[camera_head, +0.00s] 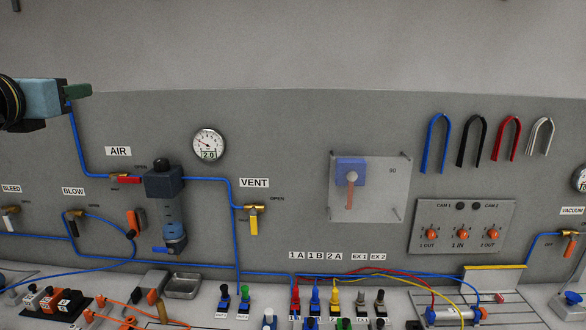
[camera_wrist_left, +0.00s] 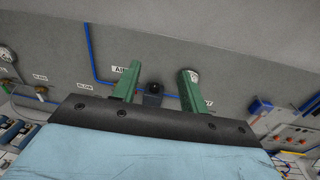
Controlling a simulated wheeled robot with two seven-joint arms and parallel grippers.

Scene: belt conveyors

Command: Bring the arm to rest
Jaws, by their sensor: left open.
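My left gripper (camera_head: 78,91) comes in from the left edge in the head view, high in front of the grey panel (camera_head: 280,130). Its green fingers also show in the left wrist view (camera_wrist_left: 158,82), spread apart with nothing between them. The AIR label and the dark regulator (camera_wrist_left: 153,96) show behind the fingers, apart from them. My right gripper is in neither view.
Fittings crowd the bench (camera_head: 205,310) along the bottom. The upper wall is clear.

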